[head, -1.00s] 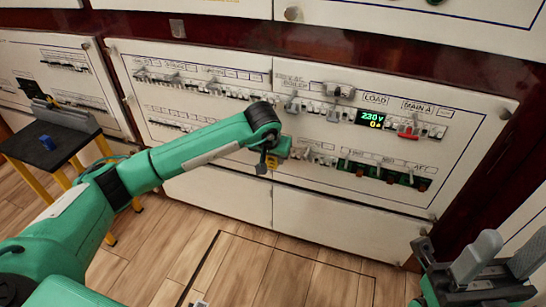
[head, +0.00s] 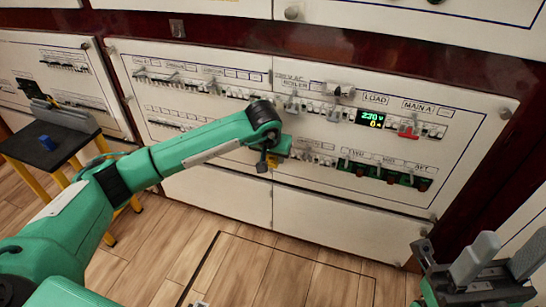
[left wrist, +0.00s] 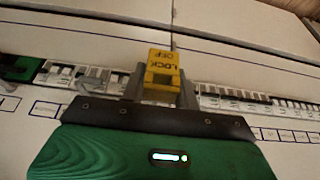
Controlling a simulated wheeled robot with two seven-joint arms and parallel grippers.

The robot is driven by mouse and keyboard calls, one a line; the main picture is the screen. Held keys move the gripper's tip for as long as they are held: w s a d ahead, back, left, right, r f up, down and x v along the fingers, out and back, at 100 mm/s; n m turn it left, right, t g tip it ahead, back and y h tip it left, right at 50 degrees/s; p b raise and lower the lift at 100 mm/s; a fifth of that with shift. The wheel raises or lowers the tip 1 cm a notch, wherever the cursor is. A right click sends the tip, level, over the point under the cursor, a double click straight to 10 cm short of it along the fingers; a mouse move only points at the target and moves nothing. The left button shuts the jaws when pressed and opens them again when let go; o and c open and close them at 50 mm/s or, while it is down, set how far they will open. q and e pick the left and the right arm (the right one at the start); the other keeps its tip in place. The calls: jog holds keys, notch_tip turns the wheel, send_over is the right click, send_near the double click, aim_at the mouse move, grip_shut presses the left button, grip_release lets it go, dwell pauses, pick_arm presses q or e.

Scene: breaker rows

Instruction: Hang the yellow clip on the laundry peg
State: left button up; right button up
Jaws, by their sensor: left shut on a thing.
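The yellow clip (left wrist: 162,72), lettered "LOCK OFF", is between the fingers of my left gripper (left wrist: 161,84), which is shut on it. In the left wrist view it is in front of a breaker row; I cannot tell whether it touches it. In the head view my left gripper (head: 268,162) is at the panel's lower row, and a bit of the yellow clip (head: 262,167) shows beneath the arm's end. My right gripper (head: 487,260) is at the lower right with its two fingers apart and nothing between them. I cannot make out the laundry peg's label.
The white breaker panel (head: 360,205) has two rows of switches, a lit display (head: 372,118) and a red switch (head: 408,132). A small dark table (head: 72,140) with a blue block (head: 47,143) stands at the left. The wooden floor (head: 260,272) before the panel is clear.

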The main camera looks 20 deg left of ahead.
pick_arm(q)
jog(key=shift+w+b, duration=0.3)
jog(key=shift+w, duration=0.45)
jog(key=shift+w+d, duration=0.1)
jog(key=shift+w, duration=0.6)
jog(key=shift+s, duration=0.1)
jog(key=shift+s, duration=1.35)
dwell(0.9)
jog(key=shift+w+b, duration=0.5)
jog(key=shift+w, duration=0.9)
